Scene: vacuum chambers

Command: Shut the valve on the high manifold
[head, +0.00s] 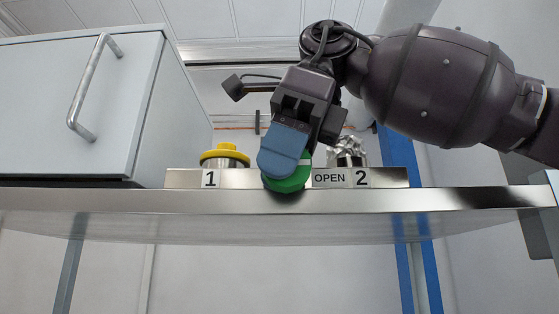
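The high manifold (392,178) is a metal block on the raised shelf, with labels "1", "OPEN" and "2" on its front. A green round valve knob (287,185) sits at its middle, between "1" and "OPEN". My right gripper (284,152) reaches in from the right, and its blue-padded finger lies over the upper part of the knob. The other finger is hidden, so I cannot tell whether it grips the knob. A yellow-capped port (225,155) stands above "1". A foil-wrapped port (348,152) stands above "2". My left gripper is out of view.
A grey cabinet (75,105) with a bar handle stands on the shelf at left. The metal shelf edge (120,200) runs across below the manifold. Blue posts (402,240) stand at right. The space under the shelf looks open.

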